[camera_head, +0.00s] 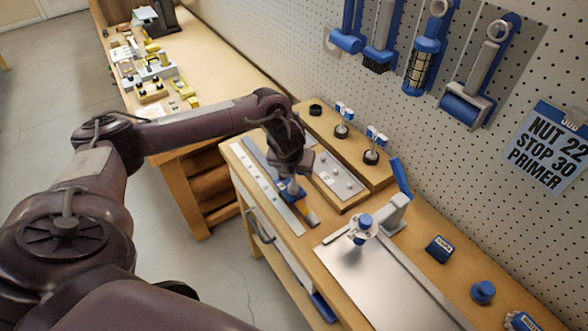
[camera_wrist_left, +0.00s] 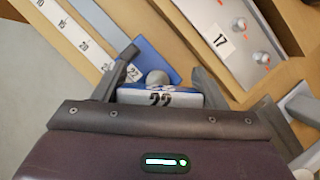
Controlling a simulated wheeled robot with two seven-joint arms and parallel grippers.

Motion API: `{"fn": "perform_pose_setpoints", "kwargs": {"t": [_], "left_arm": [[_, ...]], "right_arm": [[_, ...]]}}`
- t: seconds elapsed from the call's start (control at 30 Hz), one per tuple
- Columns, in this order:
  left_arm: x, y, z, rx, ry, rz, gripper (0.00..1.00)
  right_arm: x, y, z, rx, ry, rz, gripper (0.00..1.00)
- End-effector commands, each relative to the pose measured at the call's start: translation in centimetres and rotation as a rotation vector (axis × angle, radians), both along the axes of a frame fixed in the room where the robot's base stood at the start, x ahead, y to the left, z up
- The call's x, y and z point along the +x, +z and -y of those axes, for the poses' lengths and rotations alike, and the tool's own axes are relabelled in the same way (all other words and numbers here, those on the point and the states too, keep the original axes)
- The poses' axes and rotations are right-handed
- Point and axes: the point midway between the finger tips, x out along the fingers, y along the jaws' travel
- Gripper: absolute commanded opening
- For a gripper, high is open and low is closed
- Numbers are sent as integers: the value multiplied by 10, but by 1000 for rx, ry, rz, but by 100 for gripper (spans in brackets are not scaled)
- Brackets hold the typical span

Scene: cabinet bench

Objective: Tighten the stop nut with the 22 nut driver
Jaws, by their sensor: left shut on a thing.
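My left gripper (camera_head: 290,172) points down over the near-left part of the bench and is shut on the nut driver marked 22 (camera_head: 291,188). In the left wrist view the driver's blue-and-white head, labelled 22 (camera_wrist_left: 160,98), sits between the two fingers. Just beyond it is a blue strip (camera_wrist_left: 150,60) with its own 22 label. I cannot tell whether the driver still touches that strip. A plate labelled 17 (camera_wrist_left: 235,50) with silver studs lies to the right. I cannot tell which part is the stop nut. My right gripper is out of view.
A grey fixture with a blue knob (camera_head: 365,221) and blue lever stands on a metal plate (camera_head: 375,285). Small blue pieces lie at the right. A wooden block (camera_head: 385,172) holds blue-topped tools. A wall card (camera_head: 548,146) reads NUT 22, STOP 30, PRIMER.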

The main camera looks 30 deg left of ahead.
Motion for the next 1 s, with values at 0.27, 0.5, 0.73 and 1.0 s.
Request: {"fn": "perform_pose_setpoints", "kwargs": {"t": [0.27, 0.5, 0.73, 1.0], "left_arm": [[1, 0, 0, 0, -15, 3, 34], [1, 0, 0, -1, -66, 4, 34], [1, 0, 1, 0, -120, 3, 34], [1, -1, 2, 0, -180, 3, 34]], "right_arm": [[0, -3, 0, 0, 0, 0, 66], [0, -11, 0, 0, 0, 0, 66], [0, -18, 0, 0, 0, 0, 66], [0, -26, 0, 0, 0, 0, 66]]}}
